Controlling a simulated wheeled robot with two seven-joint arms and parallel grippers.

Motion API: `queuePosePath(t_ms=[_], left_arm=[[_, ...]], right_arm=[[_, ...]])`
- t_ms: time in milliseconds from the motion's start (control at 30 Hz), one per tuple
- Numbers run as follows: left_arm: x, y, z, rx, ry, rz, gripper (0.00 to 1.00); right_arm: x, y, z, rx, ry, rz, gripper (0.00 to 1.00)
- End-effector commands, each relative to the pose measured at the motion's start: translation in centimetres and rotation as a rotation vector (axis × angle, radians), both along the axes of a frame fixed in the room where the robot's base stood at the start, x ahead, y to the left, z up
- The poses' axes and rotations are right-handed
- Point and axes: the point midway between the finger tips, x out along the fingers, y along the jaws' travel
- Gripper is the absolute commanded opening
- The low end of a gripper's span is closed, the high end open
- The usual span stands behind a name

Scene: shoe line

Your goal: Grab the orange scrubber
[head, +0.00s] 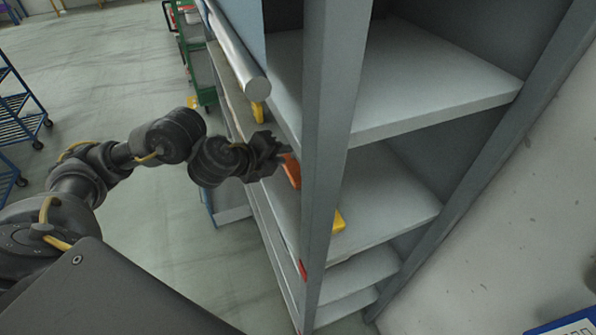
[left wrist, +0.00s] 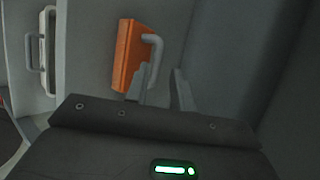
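The orange scrubber (head: 291,170) shows beside the grey shelf post in the head view, partly hidden by the post and my gripper. In the left wrist view it is an orange block (left wrist: 127,55) with a light grey handle (left wrist: 154,60) on its right side. My left gripper (head: 278,158) is right at the scrubber. In the left wrist view its two fingers (left wrist: 161,90) stand apart, the left one overlapping the scrubber's lower edge near the handle. I cannot tell whether they touch. My right gripper is not in view.
A grey shelf unit (head: 420,80) with several boards and an upright post (head: 330,120) stands close to my left arm. A yellow item (head: 339,221) lies on a middle board; another yellow piece (head: 258,113) shows behind. Open floor (head: 110,75) lies to the left.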

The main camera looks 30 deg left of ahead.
Motion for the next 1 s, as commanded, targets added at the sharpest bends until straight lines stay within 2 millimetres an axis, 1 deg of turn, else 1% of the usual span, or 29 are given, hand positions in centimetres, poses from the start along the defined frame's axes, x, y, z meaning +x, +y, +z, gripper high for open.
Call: queuePosePath(t_ms=[67,167,300,400,533,733,767,933,1000], left_arm=[[0.1,0.0,0.0,0.0,0.0,0.0,0.24],[0.6,-0.3,-0.8,-0.002,0.002,0.0,0.24],[2.2,-1.0,-2.3,-0.003,0.002,0.001,0.24],[3.3,-1.2,-2.8,-0.002,0.001,0.002,0.24],[4.0,-1.4,-3.0,-0.001,0.0,0.001,0.24],[4.0,-1.4,-2.9,0.001,0.0,-0.001,0.24],[4.0,-1.4,-2.9,0.001,0.0,-0.001,0.23],[4.0,-1.4,-3.0,0.0,0.0,0.0,0.01],[4.0,-1.4,-3.0,0.0,0.0,0.0,0.0]], right_arm=[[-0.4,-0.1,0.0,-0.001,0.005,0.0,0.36],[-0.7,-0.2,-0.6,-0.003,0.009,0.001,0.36],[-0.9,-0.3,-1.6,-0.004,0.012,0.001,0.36],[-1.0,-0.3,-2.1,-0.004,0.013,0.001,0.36],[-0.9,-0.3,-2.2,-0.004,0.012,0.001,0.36],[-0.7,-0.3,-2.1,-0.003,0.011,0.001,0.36],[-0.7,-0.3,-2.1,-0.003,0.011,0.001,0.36],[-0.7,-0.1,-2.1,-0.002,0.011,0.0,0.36],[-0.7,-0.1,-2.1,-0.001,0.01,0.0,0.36]])
